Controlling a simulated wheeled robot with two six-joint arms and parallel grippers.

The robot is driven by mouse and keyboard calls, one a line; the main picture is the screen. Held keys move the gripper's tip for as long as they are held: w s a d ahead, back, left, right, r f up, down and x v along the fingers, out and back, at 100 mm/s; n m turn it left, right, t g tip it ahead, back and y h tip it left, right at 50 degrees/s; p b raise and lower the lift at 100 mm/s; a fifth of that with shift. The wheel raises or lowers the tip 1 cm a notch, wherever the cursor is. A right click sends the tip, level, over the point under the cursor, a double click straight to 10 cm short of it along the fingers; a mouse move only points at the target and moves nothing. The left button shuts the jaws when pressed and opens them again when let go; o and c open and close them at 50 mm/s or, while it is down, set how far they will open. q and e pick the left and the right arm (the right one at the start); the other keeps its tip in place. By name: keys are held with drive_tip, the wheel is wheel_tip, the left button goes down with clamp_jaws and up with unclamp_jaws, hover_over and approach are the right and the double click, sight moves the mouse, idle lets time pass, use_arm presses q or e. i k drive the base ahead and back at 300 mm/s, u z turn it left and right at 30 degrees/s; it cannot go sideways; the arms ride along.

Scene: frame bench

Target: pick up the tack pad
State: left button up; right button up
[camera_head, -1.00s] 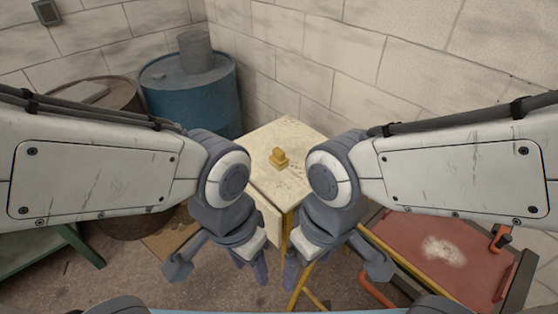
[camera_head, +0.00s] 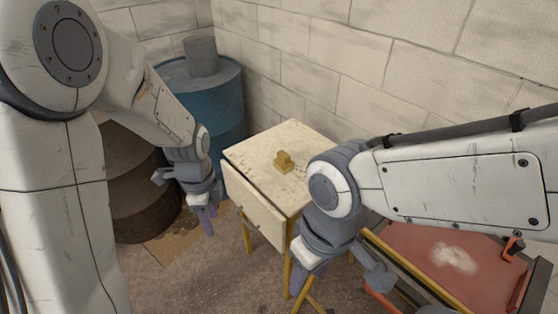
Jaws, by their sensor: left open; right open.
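A small yellow block-like object (camera_head: 283,161), which looks like the tack pad, sits on the top of a pale worn bench (camera_head: 262,150) with yellow legs. My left gripper (camera_head: 208,218) hangs to the left of the bench, apart from it, pointing down, open and empty. My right gripper (camera_head: 302,280) hangs in front of the bench's right side, pointing down; its fingers are partly hidden by its own wrist. Neither gripper touches the yellow object.
A blue drum (camera_head: 222,100) with a grey can (camera_head: 201,56) on top stands behind left. A rusty drum (camera_head: 135,180) stands at the left. A red panel (camera_head: 445,262) lies at the lower right. Block walls close off the back.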

sight(282, 163)
drive_tip(key=u, duration=1.85)
drive_tip(key=i, duration=1.7)
drive_tip(key=z, duration=3.35)
drive_tip(key=i, duration=0.5)
drive_tip(key=z, duration=0.1)
